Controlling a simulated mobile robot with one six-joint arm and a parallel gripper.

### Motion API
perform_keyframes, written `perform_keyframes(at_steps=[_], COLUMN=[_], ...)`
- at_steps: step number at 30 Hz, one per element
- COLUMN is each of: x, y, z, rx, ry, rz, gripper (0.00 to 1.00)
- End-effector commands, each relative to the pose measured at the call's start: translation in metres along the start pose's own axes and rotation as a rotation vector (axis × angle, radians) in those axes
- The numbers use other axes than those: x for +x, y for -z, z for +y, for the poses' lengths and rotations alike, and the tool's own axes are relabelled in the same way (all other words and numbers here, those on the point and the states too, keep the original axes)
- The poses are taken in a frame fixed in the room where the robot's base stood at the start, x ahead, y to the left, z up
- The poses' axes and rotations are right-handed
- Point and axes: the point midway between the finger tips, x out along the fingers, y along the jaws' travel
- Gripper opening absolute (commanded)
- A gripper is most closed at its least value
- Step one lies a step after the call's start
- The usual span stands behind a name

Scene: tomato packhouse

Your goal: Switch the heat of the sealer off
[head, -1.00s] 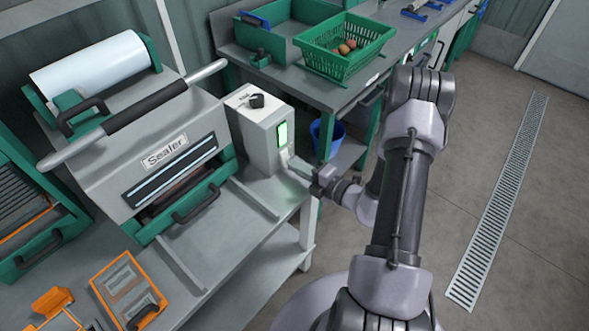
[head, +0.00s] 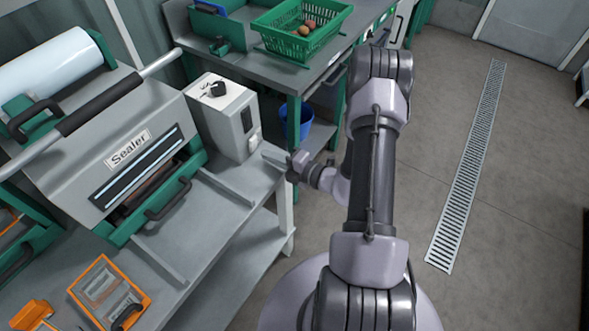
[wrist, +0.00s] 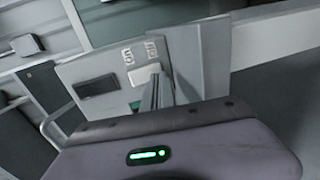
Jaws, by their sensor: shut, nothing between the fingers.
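The sealer (head: 110,130) is a grey machine with a black-gripped lever bar, standing on the bench at left in the head view. Its light control box (head: 215,115) has a black knob (head: 215,89) on top. The indicator window (head: 246,119) on its front is dark; it also shows dark in the wrist view (wrist: 97,86). Below it is a white rocker switch (head: 254,142), which shows in the wrist view (wrist: 145,73) beside the fingertips. My gripper (head: 268,154) is shut and empty, just in front of the switch; a small gap appears between them.
A green crate with tomatoes (head: 268,38) stands on the back bench. A blue bucket (head: 297,118) is under that bench, behind my gripper. Orange-framed items (head: 109,292) lie on the near bench. The floor right of my arm is clear, with a drain grate (head: 468,165).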

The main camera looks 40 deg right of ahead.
Motion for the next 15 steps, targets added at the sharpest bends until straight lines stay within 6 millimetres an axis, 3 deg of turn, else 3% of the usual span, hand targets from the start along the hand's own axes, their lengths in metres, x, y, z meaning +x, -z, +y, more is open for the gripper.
perform_keyframes(at_steps=[9, 15], x=[-0.068, -0.093], y=[-0.001, 0.000], z=[-0.023, -0.034], rx=[0.004, 0.002], ry=[0.001, 0.002], rz=[-0.003, 0.000], gripper=[0.00, 0.00])
